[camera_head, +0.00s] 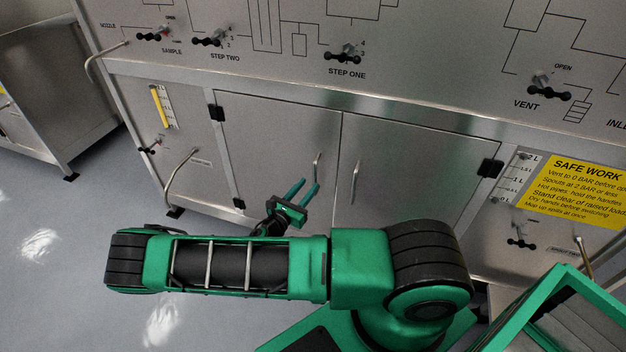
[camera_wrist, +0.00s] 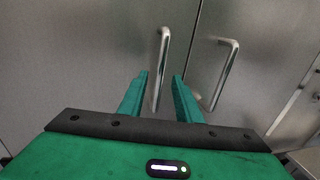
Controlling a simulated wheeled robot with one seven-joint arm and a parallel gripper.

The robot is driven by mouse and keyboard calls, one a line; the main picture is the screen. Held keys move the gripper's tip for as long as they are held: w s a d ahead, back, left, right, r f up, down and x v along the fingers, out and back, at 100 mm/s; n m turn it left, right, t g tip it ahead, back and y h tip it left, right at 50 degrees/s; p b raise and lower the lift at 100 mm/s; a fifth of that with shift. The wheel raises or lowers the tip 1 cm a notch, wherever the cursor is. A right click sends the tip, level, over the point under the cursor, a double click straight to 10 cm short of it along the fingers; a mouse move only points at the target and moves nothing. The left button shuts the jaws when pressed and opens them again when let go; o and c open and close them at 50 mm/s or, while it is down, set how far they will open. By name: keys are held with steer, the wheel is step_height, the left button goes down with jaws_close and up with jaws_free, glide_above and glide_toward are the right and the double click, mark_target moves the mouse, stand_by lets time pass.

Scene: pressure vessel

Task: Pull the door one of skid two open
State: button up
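The skid front has two closed steel doors, a left door (camera_head: 270,140) and a right door (camera_head: 405,165), meeting at a narrow seam. No number shows on either. The left door's upright bar handle (camera_head: 317,167) is near the seam, and the right door's handle (camera_head: 355,182) is just across it. My gripper (camera_head: 308,187) is open and empty, in front of the left door's lower part. In the wrist view the left handle (camera_wrist: 162,65) appears beyond and between my fingers (camera_wrist: 160,76); the right handle (camera_wrist: 225,72) is right of them. I see no contact.
Black hinges sit on the outer sides, left (camera_head: 215,113) and right (camera_head: 490,168). Above is a panel with black valve knobs (camera_head: 345,55). A bent grab bar (camera_head: 180,172) projects left of the doors. Floor (camera_head: 60,270) is clear at left; another steel cabinet (camera_head: 65,80) stands far left.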

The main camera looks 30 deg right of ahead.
mark_target(314, 178)
steer(key=x, duration=0.5)
steer(key=shift+w+d, duration=0.1)
steer(key=shift+d, duration=0.3)
jaws_close()
